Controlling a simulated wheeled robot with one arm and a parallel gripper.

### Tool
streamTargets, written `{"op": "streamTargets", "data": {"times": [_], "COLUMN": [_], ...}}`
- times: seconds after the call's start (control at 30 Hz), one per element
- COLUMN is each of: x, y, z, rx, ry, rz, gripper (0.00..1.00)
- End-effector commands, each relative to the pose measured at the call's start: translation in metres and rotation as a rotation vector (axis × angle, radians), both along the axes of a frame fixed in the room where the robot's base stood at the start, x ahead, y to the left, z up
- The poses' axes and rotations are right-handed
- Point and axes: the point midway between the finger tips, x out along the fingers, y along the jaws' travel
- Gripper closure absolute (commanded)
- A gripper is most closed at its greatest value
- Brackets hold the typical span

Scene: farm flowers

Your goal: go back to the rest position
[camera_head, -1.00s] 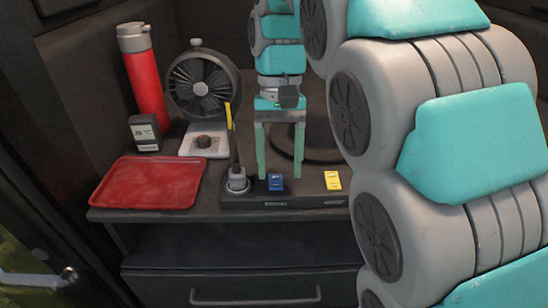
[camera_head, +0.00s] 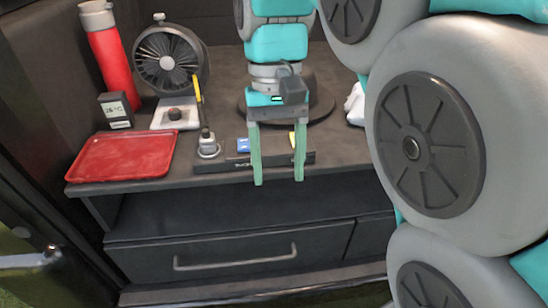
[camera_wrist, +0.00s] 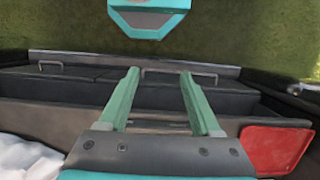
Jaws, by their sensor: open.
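My gripper (camera_head: 278,182) is open and empty, with its two green fingers apart and pointing down. In the head view it hangs in front of the dark power strip (camera_head: 220,165) near the shelf's front edge and partly hides it. The strip carries a blue switch (camera_head: 243,145) and a yellow switch (camera_head: 292,140), the latter partly behind a finger. In the wrist view my gripper (camera_wrist: 160,75) shows spread fingers with nothing between them.
A red tray (camera_head: 122,157), which also shows in the wrist view (camera_wrist: 275,148), lies on the left of the dark shelf. Behind it stand a red bottle (camera_head: 112,65), a small display (camera_head: 116,110) and a fan (camera_head: 168,62). A drawer (camera_head: 235,250) is below.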

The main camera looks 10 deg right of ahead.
Motion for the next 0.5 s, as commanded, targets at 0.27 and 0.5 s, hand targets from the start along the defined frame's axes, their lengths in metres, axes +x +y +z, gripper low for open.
{"op": "streamTargets", "data": {"times": [0.27,0.5], "x": [-0.001,-0.025], "y": [-0.001,-0.023], "z": [-0.002,-0.036], "rx": [0.000,0.005], "ry": [0.000,-0.015], "rz": [-0.001,-0.018], "gripper": [0.35,0.35]}}
